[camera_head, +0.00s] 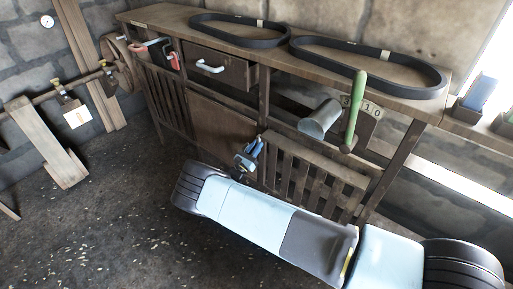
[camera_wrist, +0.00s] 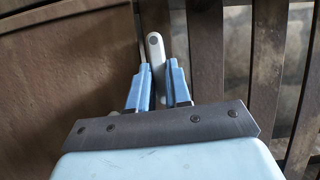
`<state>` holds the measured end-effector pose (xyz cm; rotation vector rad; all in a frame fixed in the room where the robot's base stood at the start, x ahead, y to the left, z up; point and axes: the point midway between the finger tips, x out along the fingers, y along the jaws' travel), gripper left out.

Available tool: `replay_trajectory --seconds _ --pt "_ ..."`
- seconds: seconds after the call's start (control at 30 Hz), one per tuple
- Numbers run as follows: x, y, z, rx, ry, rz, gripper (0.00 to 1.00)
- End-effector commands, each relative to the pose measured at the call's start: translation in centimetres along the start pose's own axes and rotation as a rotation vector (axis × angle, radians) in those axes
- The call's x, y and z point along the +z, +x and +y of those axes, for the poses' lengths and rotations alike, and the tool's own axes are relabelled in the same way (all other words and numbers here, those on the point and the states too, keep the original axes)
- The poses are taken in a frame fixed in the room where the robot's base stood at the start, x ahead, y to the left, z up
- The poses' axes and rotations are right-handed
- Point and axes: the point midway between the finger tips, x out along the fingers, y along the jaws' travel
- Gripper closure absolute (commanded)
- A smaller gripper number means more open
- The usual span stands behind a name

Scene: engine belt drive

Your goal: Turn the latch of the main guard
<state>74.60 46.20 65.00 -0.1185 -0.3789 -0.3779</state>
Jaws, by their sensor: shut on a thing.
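The latch is a pale grey lever (camera_wrist: 154,42) with a round pivot at its upper end, in the wrist view. It stands nearly upright, tilted slightly, beside the right edge of a brown panel (camera_wrist: 65,70) that looks like the main guard. The panel also shows under the bench in the head view (camera_head: 218,127). My gripper (camera_wrist: 158,70) has its blue fingers on both sides of the lever and is shut on it. In the head view my gripper (camera_head: 249,155) is at the panel's lower right; the latch is hidden there.
A slatted panel (camera_head: 312,172) stands just right of my gripper. The bench top (camera_head: 165,17) carries two black belts (camera_head: 240,30). A grey cylinder (camera_head: 320,119) and green handle (camera_head: 355,110) stick out above the slats. The floor (camera_head: 110,215) at left is mostly open.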

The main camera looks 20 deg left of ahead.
Motion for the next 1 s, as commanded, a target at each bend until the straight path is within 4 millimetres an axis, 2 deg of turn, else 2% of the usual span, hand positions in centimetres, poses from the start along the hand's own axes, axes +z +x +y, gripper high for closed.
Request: replay_trajectory --seconds 0.67,0.7,0.93,1.0 --pt "-0.29 0.01 -0.22 -0.026 0.05 0.003 1.0" --pt "-0.29 0.02 -0.22 -0.026 0.05 0.003 0.79" --pt "-0.12 0.04 -0.08 -0.024 0.052 0.001 0.57" --pt "-0.05 0.04 -0.01 -0.023 0.053 0.0 0.56"
